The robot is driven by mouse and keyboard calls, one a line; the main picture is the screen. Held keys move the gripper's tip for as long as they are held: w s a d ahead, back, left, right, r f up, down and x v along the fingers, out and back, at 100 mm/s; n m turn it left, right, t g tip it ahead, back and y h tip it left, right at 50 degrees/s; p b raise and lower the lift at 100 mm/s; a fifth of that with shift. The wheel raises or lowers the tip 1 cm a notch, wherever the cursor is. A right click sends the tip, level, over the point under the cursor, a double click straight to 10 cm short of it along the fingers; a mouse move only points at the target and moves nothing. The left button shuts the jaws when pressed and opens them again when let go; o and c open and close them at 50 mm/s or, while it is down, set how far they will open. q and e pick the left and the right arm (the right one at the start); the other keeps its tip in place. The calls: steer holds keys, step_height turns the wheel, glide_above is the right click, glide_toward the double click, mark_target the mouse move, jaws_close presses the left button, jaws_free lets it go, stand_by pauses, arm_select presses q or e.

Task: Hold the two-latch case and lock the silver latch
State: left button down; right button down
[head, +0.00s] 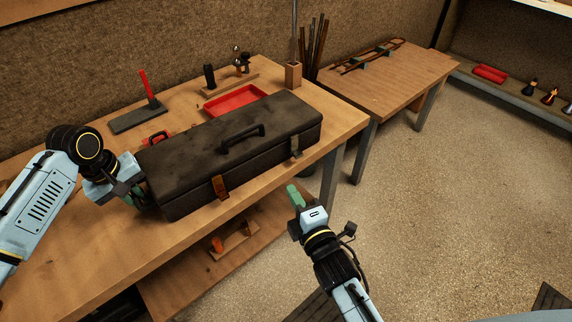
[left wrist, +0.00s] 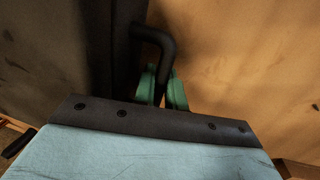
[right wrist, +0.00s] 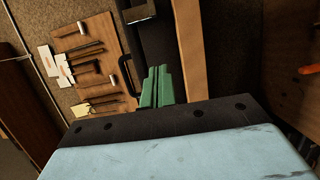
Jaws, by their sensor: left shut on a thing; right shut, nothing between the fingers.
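The black two-latch case (head: 235,150) lies closed on the workbench, its top handle (head: 243,138) upward. The silver latch (head: 296,148) is on its front, near the right end. A brown, brass-coloured latch (head: 220,188) is on the front further left. Whether either is locked is too small to tell. My left gripper (head: 138,194) is at the case's left end. In the left wrist view its green fingers (left wrist: 163,90) are shut on the black side handle (left wrist: 155,40). My right gripper (head: 294,194) is shut and empty, in front of and below the silver latch, apart from it.
Behind the case are a red tray (head: 236,99), a red-handled tool on a dark plate (head: 138,119) and a wooden rod holder (head: 293,75). A second table (head: 395,85) stands to the right. The floor (head: 440,210) right of the bench is clear. A lower shelf (head: 205,260) lies beneath.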

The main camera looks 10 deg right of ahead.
mark_target(300, 156)
steer(key=w, duration=0.4)
steer(key=w+a, duration=0.1)
steer(key=w, duration=0.2)
steer(key=shift+a, duration=0.1)
steer(key=w+d, duration=0.2)
steer(key=shift+d, duration=0.3)
steer(key=shift+w+d, duration=0.15)
steer(key=shift+d, duration=0.35)
steer(key=shift+w+d, duration=0.3)
steer(key=shift+d, duration=0.4)
steer(key=shift+w+d, duration=0.3)
steer(key=shift+d, duration=0.35)
arm_select(q)
steer(key=shift+a, duration=0.1)
